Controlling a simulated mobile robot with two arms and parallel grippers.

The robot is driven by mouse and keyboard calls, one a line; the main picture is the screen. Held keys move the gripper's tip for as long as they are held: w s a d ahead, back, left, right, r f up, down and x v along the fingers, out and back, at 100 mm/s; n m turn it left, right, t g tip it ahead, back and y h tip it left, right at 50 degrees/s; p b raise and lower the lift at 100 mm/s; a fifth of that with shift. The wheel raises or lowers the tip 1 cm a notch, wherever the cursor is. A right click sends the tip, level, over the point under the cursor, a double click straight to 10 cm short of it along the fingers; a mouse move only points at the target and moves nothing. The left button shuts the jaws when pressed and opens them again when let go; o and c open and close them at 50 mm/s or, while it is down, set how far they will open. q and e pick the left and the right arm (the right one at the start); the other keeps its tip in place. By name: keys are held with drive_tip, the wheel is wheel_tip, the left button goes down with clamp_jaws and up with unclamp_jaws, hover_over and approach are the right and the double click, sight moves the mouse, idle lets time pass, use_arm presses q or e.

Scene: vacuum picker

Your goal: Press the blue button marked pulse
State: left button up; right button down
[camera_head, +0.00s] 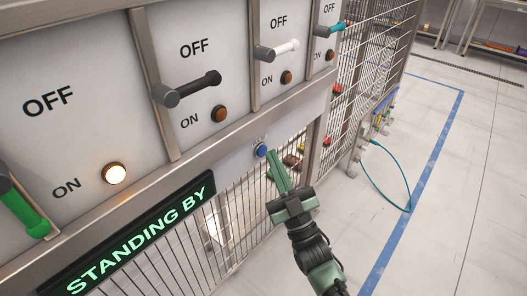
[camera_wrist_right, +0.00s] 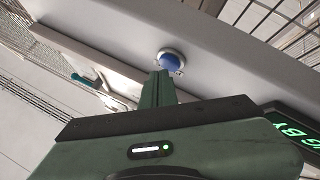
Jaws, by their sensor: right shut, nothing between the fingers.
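The blue button (camera_head: 261,150) sits on the grey panel strip below the levers, right of the "STANDING BY" sign. A small label above it is too small to read. My right gripper (camera_head: 272,157) is shut and empty, its fingertips just below and right of the button. In the right wrist view the blue button (camera_wrist_right: 169,61) in its pale ring shows just beyond the shut fingertips (camera_wrist_right: 158,74). I cannot tell whether the tips touch it. My left gripper is not in view.
A black lever (camera_head: 190,89), a white lever (camera_head: 280,50) and a green lever (camera_head: 22,212) stand on the panel. The sign (camera_head: 140,235) reads "STANDING BY". Wire fencing (camera_head: 245,215) lies below. A teal cable (camera_head: 393,165) loops at right; the floor there is mostly clear.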

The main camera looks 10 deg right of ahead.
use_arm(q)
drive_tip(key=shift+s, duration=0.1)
use_arm(e)
drive_tip(key=shift+w+a, duration=0.15)
drive_tip(key=shift+w, duration=0.05)
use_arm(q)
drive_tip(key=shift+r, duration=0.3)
use_arm(e)
drive_tip(key=shift+w, duration=0.1)
idle(0.3)
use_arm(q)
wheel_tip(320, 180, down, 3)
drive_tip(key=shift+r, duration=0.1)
use_arm(e)
drive_tip(key=shift+s+d, duration=0.4)
drive_tip(key=shift+s, duration=0.2)
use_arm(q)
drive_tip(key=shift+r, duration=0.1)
